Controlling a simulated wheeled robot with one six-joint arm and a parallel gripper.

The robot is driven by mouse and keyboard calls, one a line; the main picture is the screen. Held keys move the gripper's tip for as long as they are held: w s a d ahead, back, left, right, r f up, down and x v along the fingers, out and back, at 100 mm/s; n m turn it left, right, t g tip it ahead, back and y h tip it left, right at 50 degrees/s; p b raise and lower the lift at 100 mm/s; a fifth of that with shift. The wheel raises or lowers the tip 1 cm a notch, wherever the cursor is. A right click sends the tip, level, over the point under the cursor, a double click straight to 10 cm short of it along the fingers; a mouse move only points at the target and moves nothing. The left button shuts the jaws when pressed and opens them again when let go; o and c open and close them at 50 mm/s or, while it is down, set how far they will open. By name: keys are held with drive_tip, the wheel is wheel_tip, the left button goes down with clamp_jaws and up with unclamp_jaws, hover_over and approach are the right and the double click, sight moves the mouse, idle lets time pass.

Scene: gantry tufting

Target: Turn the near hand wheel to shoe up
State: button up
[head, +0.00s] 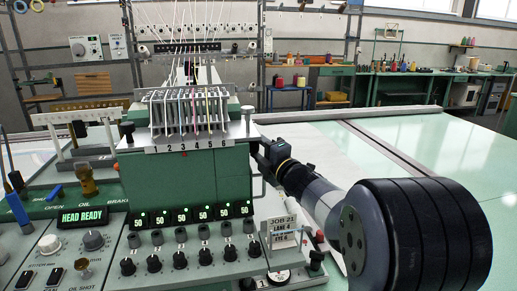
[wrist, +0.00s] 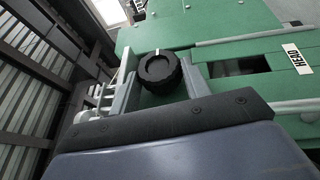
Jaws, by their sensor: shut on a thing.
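The near hand wheel (wrist: 159,73) is a black, ribbed round knob with a small white mark at its upper edge in the wrist view. It sits on the green machine head (wrist: 215,30). My gripper (wrist: 158,82) has its two grey fingers on either side of the wheel and is shut on it. In the head view my gripper (head: 262,153) reaches the right side of the green head (head: 195,185), below the numbered thread row. The wheel cannot be made out there behind my gripper. No shoe is clearly visible.
A display (head: 83,217) reads HEAD READY. Rows of black knobs (head: 180,260) line the front panel. A JOB 21 card (head: 283,232) stands below my arm. A pale green table (head: 440,150) lies to the right, mostly clear. A HEAD label (wrist: 297,57) shows in the wrist view.

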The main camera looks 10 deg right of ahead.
drive_tip(key=o, duration=0.7)
drive_tip(key=b+v, duration=0.1)
drive_tip(key=v, duration=1)
drive_tip(key=shift+a+f+b, duration=0.1)
drive_tip(key=shift+b, duration=0.25)
drive_tip(key=shift+o, duration=0.4)
